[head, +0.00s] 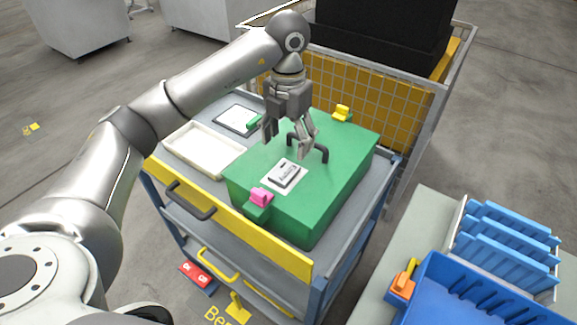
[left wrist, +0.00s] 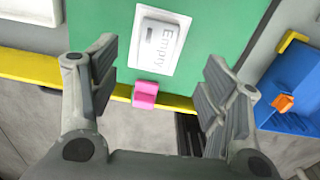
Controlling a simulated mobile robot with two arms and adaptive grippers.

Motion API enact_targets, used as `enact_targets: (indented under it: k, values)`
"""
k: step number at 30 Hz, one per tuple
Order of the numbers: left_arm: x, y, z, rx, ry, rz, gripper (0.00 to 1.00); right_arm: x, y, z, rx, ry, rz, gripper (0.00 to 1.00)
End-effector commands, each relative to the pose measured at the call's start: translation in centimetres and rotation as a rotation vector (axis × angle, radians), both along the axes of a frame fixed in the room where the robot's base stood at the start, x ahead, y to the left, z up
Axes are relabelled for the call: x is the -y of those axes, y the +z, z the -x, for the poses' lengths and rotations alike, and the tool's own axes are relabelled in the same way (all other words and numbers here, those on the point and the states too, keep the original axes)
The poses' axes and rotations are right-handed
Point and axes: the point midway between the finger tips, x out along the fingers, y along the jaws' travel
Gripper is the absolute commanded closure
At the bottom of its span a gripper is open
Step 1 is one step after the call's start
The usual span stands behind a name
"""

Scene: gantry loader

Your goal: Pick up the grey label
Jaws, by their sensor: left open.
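The grey label (head: 285,174), marked "Empty", lies on a white patch on top of the green box (head: 345,165). In the left wrist view the label (left wrist: 158,45) is at the top middle, its text turned sideways. My left gripper (head: 287,143) is open and empty above the green box, over its black handle and a little behind the label in the head view. In the left wrist view the fingers (left wrist: 162,75) are spread wide, and the label shows in the gap beyond them. My right gripper is not in view.
A pink clip (head: 261,196) sits at the box's near edge, a yellow one (head: 342,112) at its far corner. A white tray (head: 203,149) and a clipboard (head: 236,119) lie to the left on the cart. A mesh cage (head: 375,92) stands behind; blue bins (head: 450,290) are at right.

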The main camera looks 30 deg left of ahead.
Motion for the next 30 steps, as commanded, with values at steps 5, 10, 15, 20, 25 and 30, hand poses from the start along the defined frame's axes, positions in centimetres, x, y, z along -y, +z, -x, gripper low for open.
enact_targets:
  k: [5, 10, 15, 20, 25, 30]
  values:
    - [0.0, -2.4, 0.1, -0.002, -0.001, 0.001, 0.30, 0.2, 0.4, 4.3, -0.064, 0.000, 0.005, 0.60]
    - [-0.1, -3.5, 0.2, -0.002, -0.002, 0.002, 0.30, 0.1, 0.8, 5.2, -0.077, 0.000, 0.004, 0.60]
    - [-0.4, -5.5, 0.7, -0.005, -0.001, 0.002, 0.30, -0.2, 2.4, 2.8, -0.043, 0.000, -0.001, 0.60]
    - [-0.4, -7.7, 0.7, 0.000, -0.001, 0.004, 0.30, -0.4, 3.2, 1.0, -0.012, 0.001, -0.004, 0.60]
    - [-0.4, -8.4, 0.7, 0.003, -0.002, 0.004, 0.30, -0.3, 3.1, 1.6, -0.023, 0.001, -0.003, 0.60]
    - [-0.4, -8.4, 0.7, 0.003, -0.002, 0.004, 0.34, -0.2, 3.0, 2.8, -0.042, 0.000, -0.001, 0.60]
